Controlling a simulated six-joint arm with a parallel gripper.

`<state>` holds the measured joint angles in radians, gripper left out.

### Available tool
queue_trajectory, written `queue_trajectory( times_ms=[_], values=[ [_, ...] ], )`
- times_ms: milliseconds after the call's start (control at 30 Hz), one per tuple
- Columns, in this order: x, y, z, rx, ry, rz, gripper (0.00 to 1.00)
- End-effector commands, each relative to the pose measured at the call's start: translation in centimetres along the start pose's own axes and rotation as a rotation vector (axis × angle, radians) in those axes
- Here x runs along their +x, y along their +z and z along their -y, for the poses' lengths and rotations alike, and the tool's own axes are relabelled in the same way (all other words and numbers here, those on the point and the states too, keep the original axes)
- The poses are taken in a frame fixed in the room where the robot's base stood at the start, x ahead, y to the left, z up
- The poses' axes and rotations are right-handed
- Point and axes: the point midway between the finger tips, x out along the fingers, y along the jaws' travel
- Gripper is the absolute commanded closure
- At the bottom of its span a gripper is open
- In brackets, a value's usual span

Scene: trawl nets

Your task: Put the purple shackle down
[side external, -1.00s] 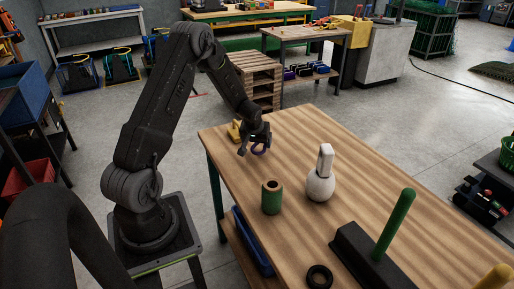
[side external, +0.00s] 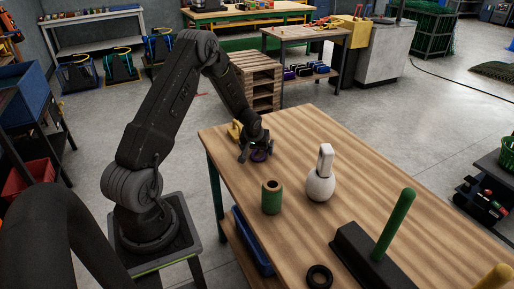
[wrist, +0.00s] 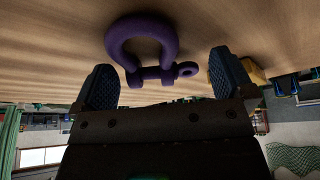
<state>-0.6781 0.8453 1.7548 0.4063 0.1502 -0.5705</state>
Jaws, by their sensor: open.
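The purple shackle (wrist: 143,36) lies on the wooden table (wrist: 50,60) in the wrist view, its pin side toward my gripper. It shows small and dark in the side external view (side external: 260,156), at the table's far left part. My gripper (side external: 252,158) is open at the shackle. In the wrist view my gripper's two fingers (wrist: 160,80) stand apart, one on each side of the shackle's pin, and neither seems to press on it. The arm partly hides the shackle in the side view.
A yellow object (side external: 235,130) sits just behind my gripper. A black ring (side external: 319,277) and a black block with a green peg (side external: 394,225) are at the front.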

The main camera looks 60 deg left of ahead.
Motion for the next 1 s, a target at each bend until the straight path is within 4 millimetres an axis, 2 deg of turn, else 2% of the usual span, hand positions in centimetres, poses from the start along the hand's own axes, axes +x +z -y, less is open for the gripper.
queue_trajectory(
  times_ms=[167,267,600,867,1000],
  values=[
    [-0.9,-0.2,0.0,0.001,0.0,-0.002,0.0],
    [-2.4,-0.2,0.0,0.0,0.0,-0.003,0.0],
    [-9.2,-0.2,0.0,0.0,0.0,-0.003,0.0],
    [-12.0,-0.2,0.0,0.002,0.0,-0.002,0.0],
    [-14.2,0.1,-1.2,0.031,0.011,-0.008,0.0]
  ],
)
